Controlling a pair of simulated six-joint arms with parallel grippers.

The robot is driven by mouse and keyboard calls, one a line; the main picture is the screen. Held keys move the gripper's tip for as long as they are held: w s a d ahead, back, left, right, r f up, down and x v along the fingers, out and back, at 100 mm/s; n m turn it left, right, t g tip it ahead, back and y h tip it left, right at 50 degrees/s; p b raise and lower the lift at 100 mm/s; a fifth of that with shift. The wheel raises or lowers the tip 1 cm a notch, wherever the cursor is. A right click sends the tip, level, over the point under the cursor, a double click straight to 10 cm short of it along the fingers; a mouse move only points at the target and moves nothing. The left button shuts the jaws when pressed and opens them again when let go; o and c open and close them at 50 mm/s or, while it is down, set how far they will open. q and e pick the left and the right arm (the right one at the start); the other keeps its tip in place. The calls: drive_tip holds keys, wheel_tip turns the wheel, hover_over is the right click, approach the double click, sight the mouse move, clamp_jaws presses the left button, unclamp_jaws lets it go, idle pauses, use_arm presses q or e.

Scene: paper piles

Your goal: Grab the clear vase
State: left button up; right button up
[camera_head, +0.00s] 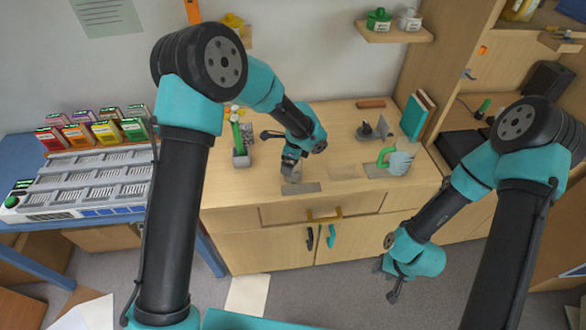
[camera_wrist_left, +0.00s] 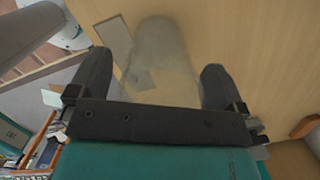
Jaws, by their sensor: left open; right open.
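The clear vase (camera_wrist_left: 160,50) shows in the left wrist view as a see-through rounded shape between the two fingers of my left gripper (camera_wrist_left: 158,80). The fingers are spread, one on each side of it, and I see no firm contact. In the head view my left gripper (camera_head: 290,166) is low over the wooden cabinet top, beside a grey flat patch (camera_head: 302,188); I cannot make out the vase clearly there. My right gripper (camera_head: 392,288) is open and empty, hanging in front of the cabinet at the right, above the floor.
On the cabinet top (camera_head: 240,195), a holder with a green item (camera_head: 239,150) stands left of my left gripper. A pale cup-like object with green (camera_head: 398,161) and upright books (camera_head: 416,115) stand to the right. A grey rack (camera_head: 85,185) and several coloured boxes (camera_head: 105,131) are at the left.

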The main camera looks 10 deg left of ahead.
use_arm(q)
drive_tip(key=shift+c, duration=0.5)
drive_tip(key=c, duration=1)
drive_tip(key=shift+r, duration=0.45)
drive_tip(key=s+d+r, duration=0.1)
drive_tip(key=s, duration=0.4)
drive_tip(key=s+r, duration=0.1)
drive_tip(key=s, duration=0.4)
drive_tip(key=s+d+r, duration=0.1)
drive_tip(key=s+r, duration=0.1)
drive_tip(key=s, duration=0.3)
drive_tip(key=shift+s+d, duration=0.35)
drive_tip(key=shift+s, duration=0.05)
